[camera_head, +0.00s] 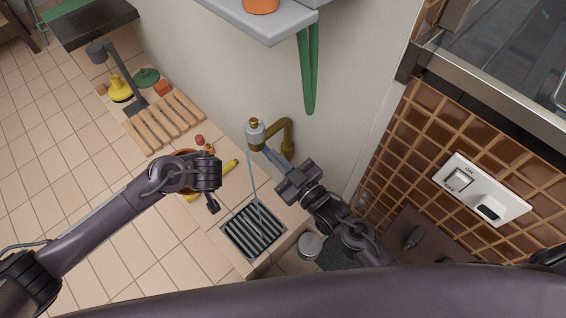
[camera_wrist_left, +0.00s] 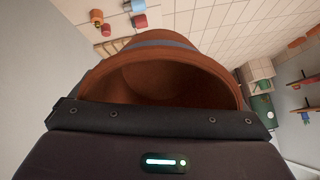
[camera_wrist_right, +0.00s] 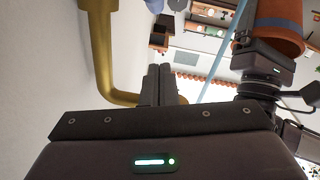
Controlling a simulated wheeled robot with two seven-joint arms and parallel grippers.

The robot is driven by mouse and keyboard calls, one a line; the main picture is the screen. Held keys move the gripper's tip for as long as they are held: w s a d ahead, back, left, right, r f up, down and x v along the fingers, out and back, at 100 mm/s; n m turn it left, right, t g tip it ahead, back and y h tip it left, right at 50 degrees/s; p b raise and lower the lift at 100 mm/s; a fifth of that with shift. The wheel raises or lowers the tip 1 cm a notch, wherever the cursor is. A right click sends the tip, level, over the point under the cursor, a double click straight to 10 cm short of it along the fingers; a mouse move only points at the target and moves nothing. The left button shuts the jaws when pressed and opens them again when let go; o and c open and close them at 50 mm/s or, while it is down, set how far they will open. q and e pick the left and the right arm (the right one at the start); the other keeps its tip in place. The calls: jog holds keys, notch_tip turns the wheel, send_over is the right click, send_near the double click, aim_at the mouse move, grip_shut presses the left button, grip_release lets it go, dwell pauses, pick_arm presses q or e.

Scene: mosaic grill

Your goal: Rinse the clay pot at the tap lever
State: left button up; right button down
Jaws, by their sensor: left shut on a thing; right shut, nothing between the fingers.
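The terracotta clay pot (camera_wrist_left: 165,82) has a blue-grey band and fills the left wrist view, its mouth facing the camera. My left gripper (camera_head: 208,172) is shut on it and hides most of it in the head view; the pot also shows in the right wrist view (camera_wrist_right: 281,22). The brass tap (camera_head: 288,138) with a pale-topped head (camera_head: 255,132) stands by the wall. A thin blue water stream (camera_head: 253,180) runs down from it, to the right of my left gripper. My right gripper (camera_head: 271,155) is shut and empty, its fingertips close to the tap head; contact is unclear.
A slatted drain grate (camera_head: 254,232) lies under the stream. Yellow fruit (camera_head: 230,166) lies behind my left gripper. A wooden rack (camera_head: 165,122) stands further left. A grey shelf (camera_head: 270,22) with a hanging green strap (camera_head: 308,75) juts out above. A metal canister (camera_head: 310,246) stands right of the grate.

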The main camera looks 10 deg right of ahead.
aim_at(265, 154)
pick_arm(q)
jog(key=shift+f+b, duration=0.3)
jog(key=shift+f, duration=0.1)
jog(key=shift+f+b, duration=0.35)
jog(key=shift+b, duration=0.05)
jog(key=shift+f, duration=0.1)
pick_arm(e)
jog(key=w+a+f, duration=0.1)
jog(key=w, duration=0.1)
jog(key=w+f, duration=0.1)
jog(key=w, duration=0.1)
jog(key=w+a+f, duration=0.1)
jog(key=w, duration=0.1)
jog(key=shift+a+f, duration=0.2)
jog(key=shift+a, duration=0.15)
